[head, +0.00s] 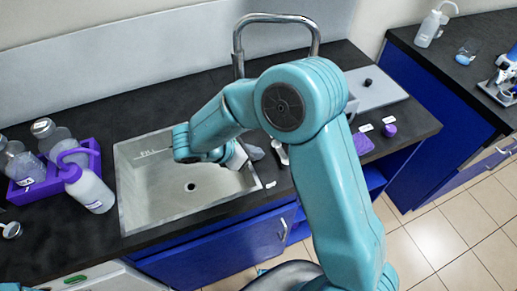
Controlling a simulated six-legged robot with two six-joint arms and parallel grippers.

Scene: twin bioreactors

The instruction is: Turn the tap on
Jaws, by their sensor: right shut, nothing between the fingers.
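The tap is a tall chrome arched pipe (275,18) behind the sink (135,205). Its lower part is hidden behind my right arm. A small dark and light piece (281,152) shows beside the arm at the sink's right edge; I cannot tell whether it is a tap handle. My right gripper (254,153) is shut and empty, low over the sink's right rim and pointing right. It is close to that small piece, but I cannot tell whether they touch. My left gripper is not in view.
A purple rack (92,158) with bottles and a wash bottle (90,188) stand left of the sink. A grey board (375,88), a purple block (362,144) and a purple cap (389,130) lie to the right. The sink basin looks empty.

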